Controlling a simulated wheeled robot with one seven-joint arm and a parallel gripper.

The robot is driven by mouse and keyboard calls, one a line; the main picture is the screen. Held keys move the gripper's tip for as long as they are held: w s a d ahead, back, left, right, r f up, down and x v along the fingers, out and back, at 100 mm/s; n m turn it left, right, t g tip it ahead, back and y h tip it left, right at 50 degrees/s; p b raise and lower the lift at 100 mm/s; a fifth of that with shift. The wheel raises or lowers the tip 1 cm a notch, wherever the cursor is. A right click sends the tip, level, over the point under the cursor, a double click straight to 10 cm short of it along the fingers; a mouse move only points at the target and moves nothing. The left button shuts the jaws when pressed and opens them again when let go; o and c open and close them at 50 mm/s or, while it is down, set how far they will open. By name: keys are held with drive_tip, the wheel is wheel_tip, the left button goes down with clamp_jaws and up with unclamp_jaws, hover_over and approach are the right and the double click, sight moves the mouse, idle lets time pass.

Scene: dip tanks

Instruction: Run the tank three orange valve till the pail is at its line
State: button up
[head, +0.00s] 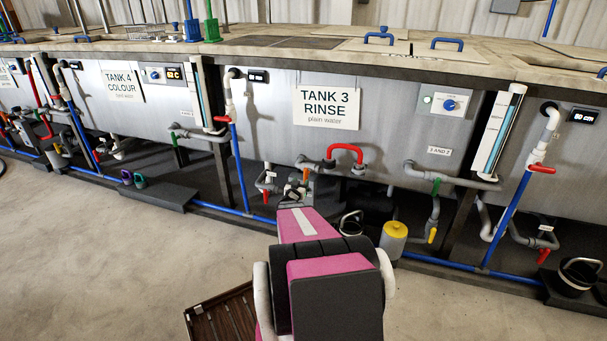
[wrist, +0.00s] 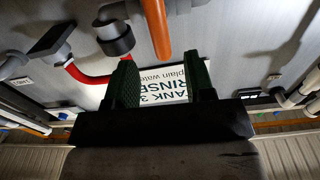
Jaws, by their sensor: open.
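Tank three (head: 270,125) bears a "TANK 3 RINSE plain water" sign (head: 327,107). A small orange valve handle (head: 306,175) shows below its red pipe bend, just beyond my gripper (head: 297,188). In the wrist view my gripper (wrist: 162,88) is open, with its green-padded fingers apart and nothing seen between them. An orange bar (wrist: 157,28), apparently the valve handle, lies just past the fingertips. A dark pail (head: 350,222) with a raised bail stands under the tank, partly hidden by my arm. Its line and water level cannot be seen.
A red pipe bend (head: 345,153) sticks out above the orange handle. A yellow-topped canister (head: 395,236) stands right of the pail. A blue pipe (head: 450,264) runs low along the tanks. A slatted wooden mat (head: 222,318) lies on the otherwise open floor at front.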

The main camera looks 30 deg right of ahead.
sight(305, 176)
drive_tip(key=x, duration=0.9)
drive_tip(key=shift+w+d, duration=0.2)
drive_tip(key=shift+c, duration=0.3)
clamp_jaws()
